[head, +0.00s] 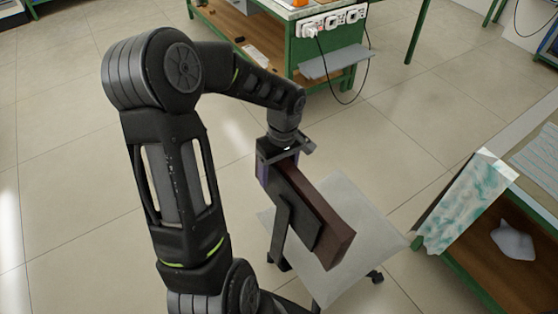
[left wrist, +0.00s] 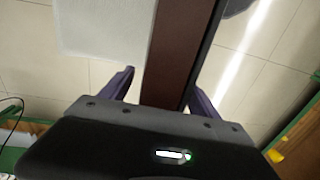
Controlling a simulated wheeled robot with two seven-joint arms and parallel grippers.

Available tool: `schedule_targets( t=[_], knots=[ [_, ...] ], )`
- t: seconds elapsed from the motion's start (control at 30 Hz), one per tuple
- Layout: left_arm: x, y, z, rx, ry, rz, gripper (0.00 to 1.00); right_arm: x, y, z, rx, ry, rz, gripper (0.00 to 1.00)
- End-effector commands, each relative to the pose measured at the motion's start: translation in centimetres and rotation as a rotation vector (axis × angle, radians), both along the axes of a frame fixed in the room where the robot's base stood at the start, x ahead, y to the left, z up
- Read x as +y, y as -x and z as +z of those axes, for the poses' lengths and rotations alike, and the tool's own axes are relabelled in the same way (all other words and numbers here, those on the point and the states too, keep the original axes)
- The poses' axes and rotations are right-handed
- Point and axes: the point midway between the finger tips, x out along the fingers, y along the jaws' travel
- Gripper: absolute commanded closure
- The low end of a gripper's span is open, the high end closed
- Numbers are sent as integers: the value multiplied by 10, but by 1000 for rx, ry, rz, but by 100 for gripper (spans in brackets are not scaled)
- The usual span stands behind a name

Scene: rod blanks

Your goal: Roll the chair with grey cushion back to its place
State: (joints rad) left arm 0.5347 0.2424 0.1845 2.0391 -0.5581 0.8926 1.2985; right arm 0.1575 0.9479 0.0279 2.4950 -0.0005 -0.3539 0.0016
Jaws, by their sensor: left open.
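The chair has a flat light grey cushion (head: 352,262) and a dark brown backrest (head: 318,212) on a dark upright bracket. It stands on the floor at the lower middle of the head view, with a caster (head: 375,276) showing at right. My left gripper (head: 273,168) is at the far end of the backrest, its jaws open. In the left wrist view, the purple fingers of my left gripper (left wrist: 162,82) stand either side of the backrest (left wrist: 172,50), with a gap visible at left. The cushion (left wrist: 100,28) shows beyond. My arm hides part of the chair's base. My right gripper is out of view.
A green workbench (head: 300,52) with power sockets (head: 330,22), a grey shelf (head: 335,62) and a hanging cable stands behind. Another green-framed bench (head: 470,262) with a stained cloth (head: 465,203) over its edge is close to the chair's right. Tiled floor (head: 60,120) is clear at left.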

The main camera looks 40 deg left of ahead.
Motion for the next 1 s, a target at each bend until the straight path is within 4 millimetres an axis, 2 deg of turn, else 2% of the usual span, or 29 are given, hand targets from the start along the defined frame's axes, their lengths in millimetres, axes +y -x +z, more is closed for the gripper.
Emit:
schedule_targets(
  t=[0.13, 0.4, 1.0],
  knots=[
    [0, 1, -9, 0, 1, 0, 29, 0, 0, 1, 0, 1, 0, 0],
    [0, 1, -9, -1, 0, 0, 30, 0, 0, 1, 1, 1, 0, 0],
    [0, 1, -9, -1, 0, 0, 79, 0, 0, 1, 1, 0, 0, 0]
  ],
)
